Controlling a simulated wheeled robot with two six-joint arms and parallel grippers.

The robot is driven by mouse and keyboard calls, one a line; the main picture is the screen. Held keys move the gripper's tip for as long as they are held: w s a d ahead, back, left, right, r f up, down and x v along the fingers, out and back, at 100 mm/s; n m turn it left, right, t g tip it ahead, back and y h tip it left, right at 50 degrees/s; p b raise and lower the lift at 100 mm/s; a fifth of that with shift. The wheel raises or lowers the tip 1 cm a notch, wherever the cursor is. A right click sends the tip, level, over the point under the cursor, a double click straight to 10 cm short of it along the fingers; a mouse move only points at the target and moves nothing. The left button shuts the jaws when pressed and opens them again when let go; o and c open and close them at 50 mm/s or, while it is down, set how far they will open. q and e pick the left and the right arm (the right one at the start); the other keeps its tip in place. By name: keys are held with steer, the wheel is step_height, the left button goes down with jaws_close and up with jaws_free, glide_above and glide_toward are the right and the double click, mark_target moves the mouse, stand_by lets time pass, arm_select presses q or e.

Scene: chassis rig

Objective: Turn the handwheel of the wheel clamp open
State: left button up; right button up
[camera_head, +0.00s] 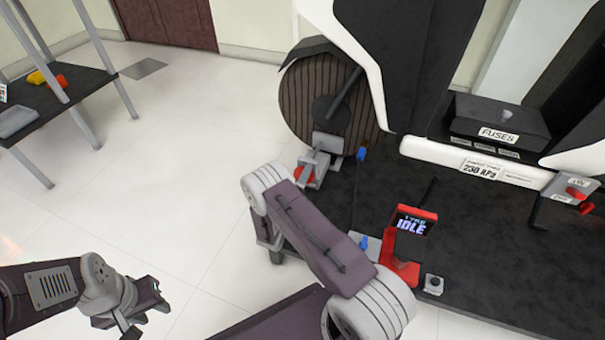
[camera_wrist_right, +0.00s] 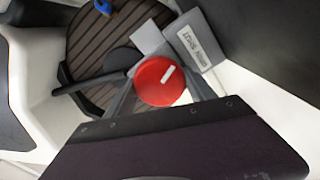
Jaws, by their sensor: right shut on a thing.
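The wheel clamp (camera_head: 314,166) is a grey block beside the large brown ribbed wheel (camera_head: 325,85). Its red handwheel (camera_head: 300,175) is partly hidden behind my right arm. In the right wrist view the handwheel (camera_wrist_right: 160,80) is a round red disc with a short white mark, in front of the grey clamp with a label plate (camera_wrist_right: 193,45). My right gripper (camera_wrist_right: 160,92) has a finger on each side of the handwheel and is shut on it. My left gripper (camera_head: 143,305) is open and empty over the floor at the lower left.
A red stand with a display reading IDLE (camera_head: 411,223) and a small grey button box (camera_head: 433,284) stand on the dark platform (camera_head: 470,235). A FUSES box (camera_head: 497,120) is at the right. A dark table (camera_head: 60,100) stands at the far left. The floor between is clear.

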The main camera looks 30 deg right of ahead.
steer(key=n+p, duration=0.2)
steer(key=n, duration=0.1)
steer(key=shift+r+n, duration=0.1)
steer(key=shift+n, duration=0.3)
steer(key=n+p, duration=0.1)
steer(key=n, duration=0.2)
steer(key=shift+n+p, duration=0.3)
steer(key=shift+p, duration=0.05)
steer(key=n+p, duration=0.1)
steer(key=n, duration=0.3)
steer(key=shift+p, duration=0.35)
steer(key=n+p, duration=0.1)
steer(key=n, duration=0.6)
steer(key=shift+f+n+p, duration=0.2)
steer(key=shift+n+p, duration=0.15)
steer(key=shift+n, duration=0.05)
steer(key=n, duration=0.4)
steer(key=shift+d, duration=0.1)
steer(key=n, duration=0.4)
steer(key=shift+s+n+p, duration=0.1)
steer(key=shift+n+p, duration=0.2)
steer(key=shift+n, duration=1.9)
